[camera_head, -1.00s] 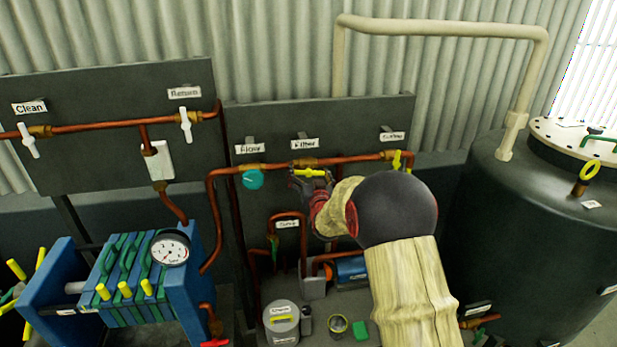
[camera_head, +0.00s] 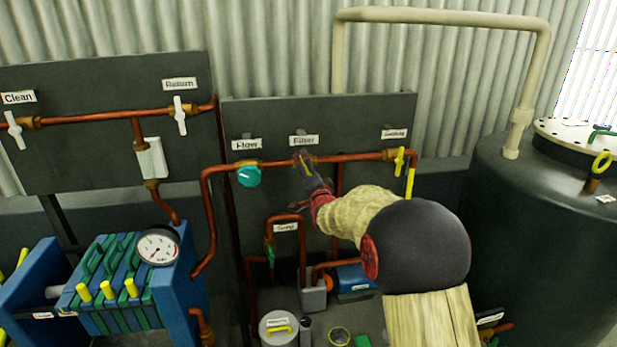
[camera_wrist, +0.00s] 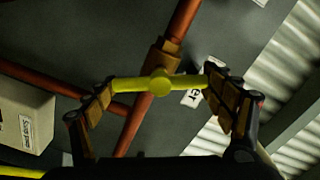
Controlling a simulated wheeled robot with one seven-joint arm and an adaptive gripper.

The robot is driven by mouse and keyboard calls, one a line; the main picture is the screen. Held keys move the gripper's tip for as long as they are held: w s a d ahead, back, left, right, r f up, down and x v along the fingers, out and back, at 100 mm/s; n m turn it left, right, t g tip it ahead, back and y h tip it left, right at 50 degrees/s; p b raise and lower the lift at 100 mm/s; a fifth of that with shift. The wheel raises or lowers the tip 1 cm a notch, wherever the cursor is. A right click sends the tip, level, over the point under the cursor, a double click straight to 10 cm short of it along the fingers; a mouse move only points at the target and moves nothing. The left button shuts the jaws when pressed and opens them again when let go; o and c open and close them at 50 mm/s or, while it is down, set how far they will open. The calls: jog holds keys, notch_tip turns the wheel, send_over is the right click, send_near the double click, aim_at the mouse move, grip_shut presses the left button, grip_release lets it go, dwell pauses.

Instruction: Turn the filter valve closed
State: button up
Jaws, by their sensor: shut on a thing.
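The filter valve has a yellow bar handle (camera_wrist: 160,84) on a brass body on the copper pipe, below the "Filter" label (camera_head: 304,141). In the head view my gripper (camera_head: 306,163) is at this valve and hides most of the handle. In the wrist view my gripper (camera_wrist: 160,86) has one finger at each end of the handle and is shut on it. The handle lies steeply across the copper pipe (camera_wrist: 182,22) there, not along it.
The yellow-handled valve (camera_head: 399,161) is to the right. A pressure gauge (camera_head: 157,247) sits on the blue press, and a dark tank (camera_head: 545,235) stands at right.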

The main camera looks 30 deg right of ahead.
jog(key=m+b, duration=0.2)
jog(key=m, duration=0.3)
jog(key=shift+f, duration=0.15)
jog(key=shift+m+b, duration=0.3)
dwell(0.3)
jog(key=o, duration=1.1)
jog(key=shift+d, duration=0.1)
jog(key=shift+o, duration=0.2)
jog(key=shift+s, duration=0.1)
jog(key=v, duration=1.1)
jog(key=shift+s, duration=0.35)
